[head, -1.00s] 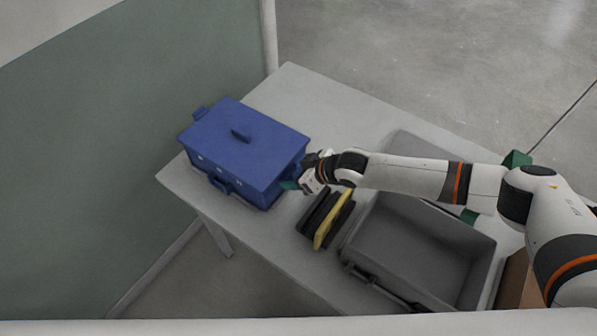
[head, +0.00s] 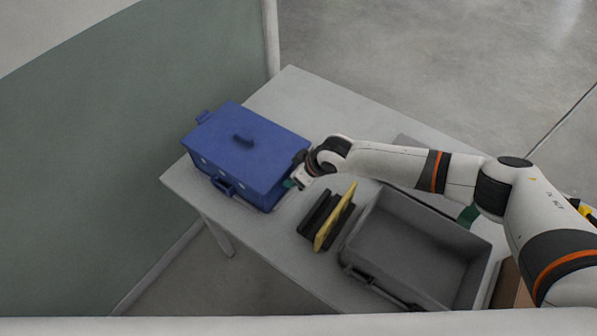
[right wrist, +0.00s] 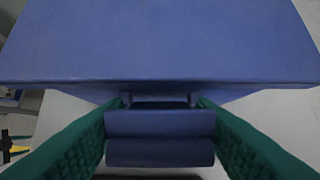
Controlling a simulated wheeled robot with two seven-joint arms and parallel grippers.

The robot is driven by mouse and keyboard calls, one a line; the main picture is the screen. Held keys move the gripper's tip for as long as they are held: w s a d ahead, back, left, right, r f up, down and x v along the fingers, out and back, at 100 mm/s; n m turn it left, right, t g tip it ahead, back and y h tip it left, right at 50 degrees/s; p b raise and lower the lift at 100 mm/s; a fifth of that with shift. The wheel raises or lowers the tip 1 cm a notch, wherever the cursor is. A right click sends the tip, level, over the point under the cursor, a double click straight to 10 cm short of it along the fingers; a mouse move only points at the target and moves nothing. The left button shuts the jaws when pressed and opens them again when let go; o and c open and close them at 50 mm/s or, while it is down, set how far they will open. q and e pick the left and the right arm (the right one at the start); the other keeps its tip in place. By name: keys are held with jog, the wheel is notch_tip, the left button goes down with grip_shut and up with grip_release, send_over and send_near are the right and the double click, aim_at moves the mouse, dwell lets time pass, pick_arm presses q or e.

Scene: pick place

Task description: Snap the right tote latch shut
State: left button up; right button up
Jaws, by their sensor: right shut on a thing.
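The blue tote (head: 240,157) stands on the table's left part with its lid on; the lid has a handle on top. In the right wrist view the tote's lid (right wrist: 160,40) fills the upper part. The right tote latch (right wrist: 160,135) is a blue flap below the lid's edge, between the green fingers. My right gripper (head: 294,183) is at the tote's right side; in the right wrist view its fingers (right wrist: 160,125) are at either side of the latch, shut on it. In the head view the latch is hidden by the gripper. My left gripper is not in view.
A grey open bin (head: 425,245) stands at the right of the table (head: 300,105). Black and yellow flat items (head: 327,217) stand between the bin and the tote. The table's back is clear. A green-grey wall panel (head: 120,150) is on the left.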

jog(key=o, duration=0.9)
jog(key=shift+o, duration=0.2)
jog(key=b+v, duration=0.1)
jog(key=v, duration=1.1)
